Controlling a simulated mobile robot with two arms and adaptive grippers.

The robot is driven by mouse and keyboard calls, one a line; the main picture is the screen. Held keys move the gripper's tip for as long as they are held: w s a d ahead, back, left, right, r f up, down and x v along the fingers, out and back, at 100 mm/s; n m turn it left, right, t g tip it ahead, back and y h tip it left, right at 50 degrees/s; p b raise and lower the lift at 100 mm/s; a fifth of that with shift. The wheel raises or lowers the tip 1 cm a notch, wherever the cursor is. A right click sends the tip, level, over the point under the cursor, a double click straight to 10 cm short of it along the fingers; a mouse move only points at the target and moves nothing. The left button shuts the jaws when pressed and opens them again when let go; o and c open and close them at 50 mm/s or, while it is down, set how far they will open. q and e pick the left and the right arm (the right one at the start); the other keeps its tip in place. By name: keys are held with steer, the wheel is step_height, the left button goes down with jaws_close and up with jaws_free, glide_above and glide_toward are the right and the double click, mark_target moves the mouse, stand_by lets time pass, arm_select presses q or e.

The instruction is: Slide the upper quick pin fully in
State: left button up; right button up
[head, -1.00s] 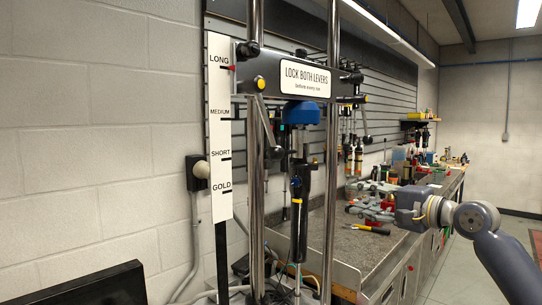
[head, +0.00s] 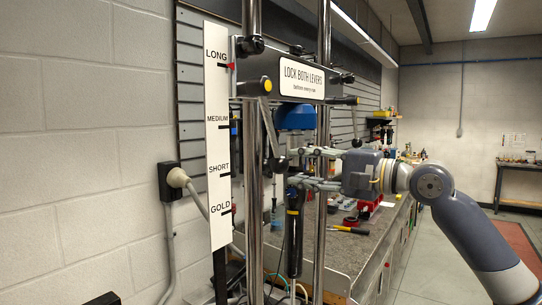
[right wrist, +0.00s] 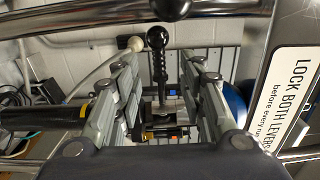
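My right gripper (head: 296,167) reaches in from the right at the gap between the blue block (head: 297,117) under the crosshead and the black shock (head: 293,235). Its fingers are apart, one above the other. In the right wrist view the open fingers (right wrist: 160,88) flank a metal joint (right wrist: 172,112). A black ribbed piece with a ball end (right wrist: 157,65) stands beyond this joint; I cannot tell whether it is the upper quick pin. The fingers and frame hide the pin in the head view, so how far in it sits is unclear. My left gripper is not in view.
Two steel columns (head: 252,200) flank the shock. The crosshead (head: 280,75) carries a lever (head: 268,127) with a black knob. A height scale (head: 218,140) stands at left. The bench (head: 350,250) runs behind, with tools on it. The floor at right is clear.

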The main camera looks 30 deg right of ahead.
steer(key=p+x, duration=0.5)
steer(key=x, duration=0.3)
steer(key=shift+w+f, duration=0.1)
steer(key=shift+w, duration=0.2)
steer(key=shift+a, duration=0.1)
steer(key=shift+c, duration=0.7)
steer(key=shift+s, duration=0.1)
jaws_close()
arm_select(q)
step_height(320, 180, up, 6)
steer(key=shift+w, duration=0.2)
